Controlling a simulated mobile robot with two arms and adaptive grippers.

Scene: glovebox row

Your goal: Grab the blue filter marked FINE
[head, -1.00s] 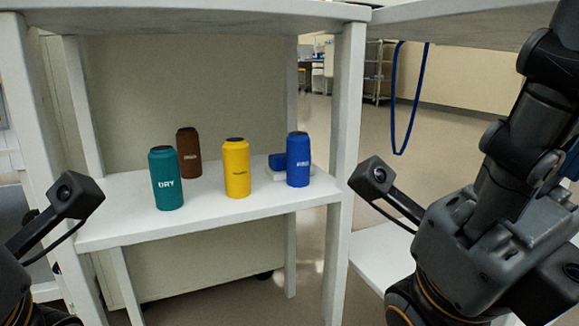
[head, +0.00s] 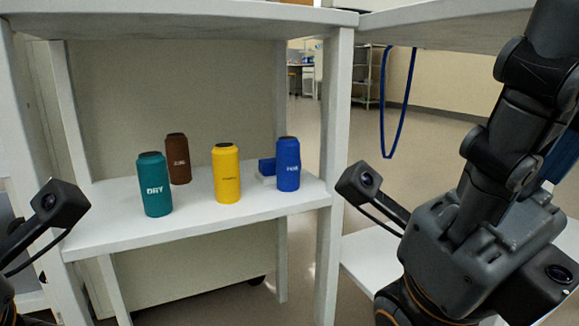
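A blue cylindrical filter (head: 288,165) with a dark top stands upright at the right end of the white shelf (head: 195,228). Its white label is too small to read surely. My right arm is at the right, outside the shelf's right post and apart from the filter. My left arm shows only at the lower left edge, also apart from everything on the shelf.
A yellow filter (head: 227,174), a teal filter marked DRY (head: 154,185) and a brown filter (head: 178,160) stand left of the blue one. A white post (head: 333,150) bounds the shelf's right. A blue cord (head: 385,110) hangs beyond.

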